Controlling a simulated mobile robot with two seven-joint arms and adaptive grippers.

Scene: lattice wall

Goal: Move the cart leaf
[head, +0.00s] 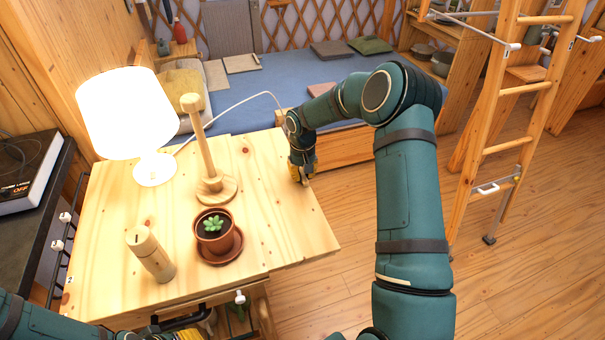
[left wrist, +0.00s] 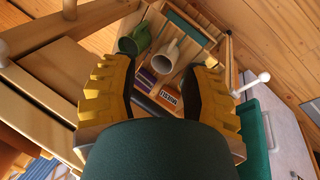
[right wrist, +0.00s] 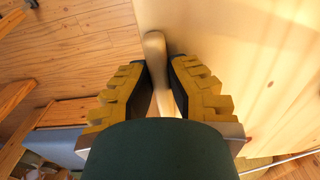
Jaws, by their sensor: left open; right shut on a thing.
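The cart leaf (head: 287,215) is a pale wooden panel at the right side of the wooden cart top (head: 110,230). It looks about level with the top. My right gripper (head: 303,180) is at the leaf's far right edge. In the right wrist view its yellow fingers (right wrist: 160,75) are closed around a slim wooden handle (right wrist: 154,42) beside the leaf's pale face (right wrist: 225,60). My left gripper (head: 185,334) is partly cut off at the bottom edge. In the left wrist view its fingers (left wrist: 157,85) are open and empty, facing the cart's lower shelf.
A lit lamp (head: 127,115), a wooden stand (head: 204,150), a potted succulent (head: 215,234) and a wooden mill (head: 150,254) stand on the top. The leaf is bare. A ladder (head: 493,130) stands right; floor beside the leaf is clear. The shelf holds a mug (left wrist: 163,57).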

